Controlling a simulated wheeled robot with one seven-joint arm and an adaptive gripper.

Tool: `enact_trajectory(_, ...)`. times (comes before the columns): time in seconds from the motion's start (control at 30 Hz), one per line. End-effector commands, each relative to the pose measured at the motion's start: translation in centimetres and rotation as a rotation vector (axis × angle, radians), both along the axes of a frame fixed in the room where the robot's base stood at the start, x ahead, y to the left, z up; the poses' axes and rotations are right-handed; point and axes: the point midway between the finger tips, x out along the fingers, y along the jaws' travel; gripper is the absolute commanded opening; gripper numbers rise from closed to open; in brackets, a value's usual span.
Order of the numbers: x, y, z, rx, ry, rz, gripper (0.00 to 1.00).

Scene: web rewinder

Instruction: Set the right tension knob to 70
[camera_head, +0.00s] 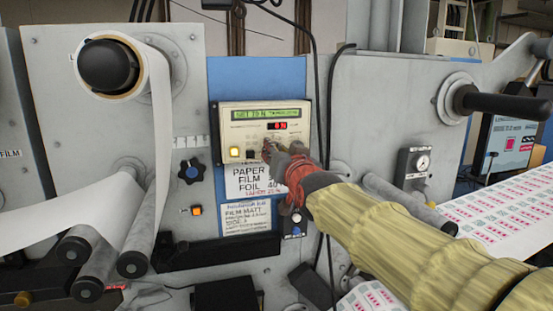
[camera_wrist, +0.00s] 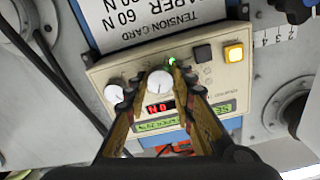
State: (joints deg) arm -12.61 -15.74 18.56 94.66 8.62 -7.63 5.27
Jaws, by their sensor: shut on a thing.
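The cream tension control panel (camera_head: 235,113) hangs on the blue plate, with a green text display (camera_head: 266,115) and a red digit display (camera_head: 277,126); their readings are too small to read surely. The wrist view shows the panel roughly upside down, with two white knobs. One white knob (camera_wrist: 159,84) lies between the fingertips of my gripper (camera_wrist: 154,78). The other white knob (camera_wrist: 117,93) is just outside the left finger, on the panel's right side as seen in the head view. My gripper (camera_head: 271,150) is shut on the first knob and hides the knobs in the head view.
A lit yellow button (camera_wrist: 233,52) and a black button (camera_wrist: 202,53) sit on the panel. Printed cards (camera_head: 246,218) hang below it. Black cables (camera_head: 325,130) run down close at the right.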

Motion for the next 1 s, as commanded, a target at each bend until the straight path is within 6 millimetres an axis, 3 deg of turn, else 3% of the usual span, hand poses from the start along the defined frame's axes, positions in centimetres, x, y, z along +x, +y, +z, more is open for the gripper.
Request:
enact_trajectory(0.23,0.03,0.03,-0.05,0.000,0.002,0.000,0.00)
enact_trajectory(0.27,0.03,0.02,-0.04,0.000,0.002,0.000,0.25)
enact_trajectory(0.57,0.02,0.01,-0.03,0.000,0.002,0.000,0.42)
enact_trajectory(1.0,-0.78,-0.15,0.09,-0.001,0.000,0.000,0.43)
